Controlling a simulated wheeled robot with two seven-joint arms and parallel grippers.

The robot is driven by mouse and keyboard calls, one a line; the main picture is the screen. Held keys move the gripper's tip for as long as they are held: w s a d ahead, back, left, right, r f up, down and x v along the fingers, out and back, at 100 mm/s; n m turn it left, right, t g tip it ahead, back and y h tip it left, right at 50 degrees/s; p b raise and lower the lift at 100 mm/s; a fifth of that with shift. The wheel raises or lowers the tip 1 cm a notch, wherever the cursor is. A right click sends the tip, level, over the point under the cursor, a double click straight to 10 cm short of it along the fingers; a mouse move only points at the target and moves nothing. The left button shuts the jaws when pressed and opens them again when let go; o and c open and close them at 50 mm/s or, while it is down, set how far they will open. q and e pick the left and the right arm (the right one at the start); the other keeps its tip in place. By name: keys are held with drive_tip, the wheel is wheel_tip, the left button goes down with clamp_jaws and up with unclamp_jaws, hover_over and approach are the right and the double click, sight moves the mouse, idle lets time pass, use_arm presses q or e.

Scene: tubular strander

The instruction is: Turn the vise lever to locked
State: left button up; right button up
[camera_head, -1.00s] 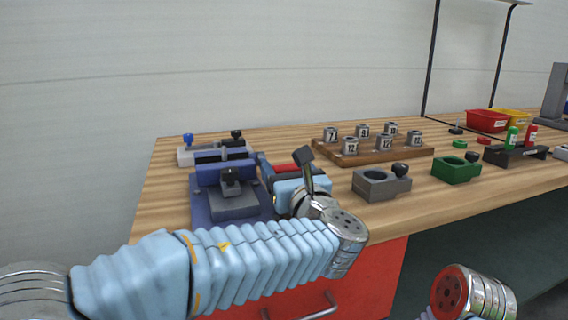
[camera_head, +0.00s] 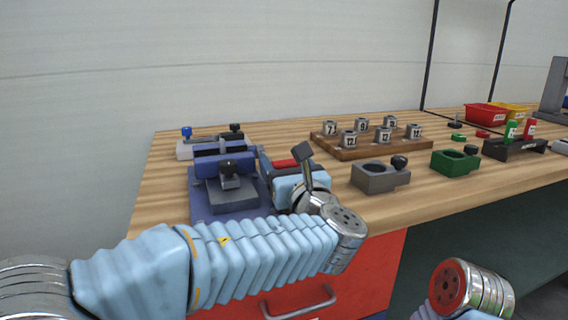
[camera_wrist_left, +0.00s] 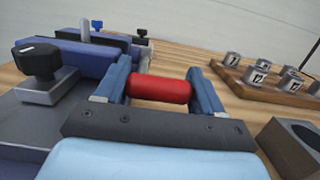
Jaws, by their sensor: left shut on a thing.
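The blue vise (camera_head: 228,205) stands at the left of the bench, with a grey block and a black knob (camera_head: 228,167) on it. The vise also shows at the left of the left wrist view (camera_wrist_left: 95,60). My left gripper (camera_head: 286,170) is just right of the vise, its fingers on either side of a red cylindrical grip (camera_wrist_left: 160,88), seemingly the lever's handle. The gripper is shut on this grip, which lies crosswise between the fingers. How the grip joins the vise is hidden. My right gripper is out of view; only part of that arm shows.
A wooden board with several numbered metal pieces (camera_head: 370,145) stands to the right. A grey holder (camera_head: 380,177) and a green holder (camera_head: 455,162) sit near the front edge. Red and yellow bins (camera_head: 487,114) are farther right. A red drawer (camera_head: 340,280) is below.

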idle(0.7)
use_arm(q)
drive_tip(key=o, duration=1.4)
drive_tip(key=shift+r, duration=0.1)
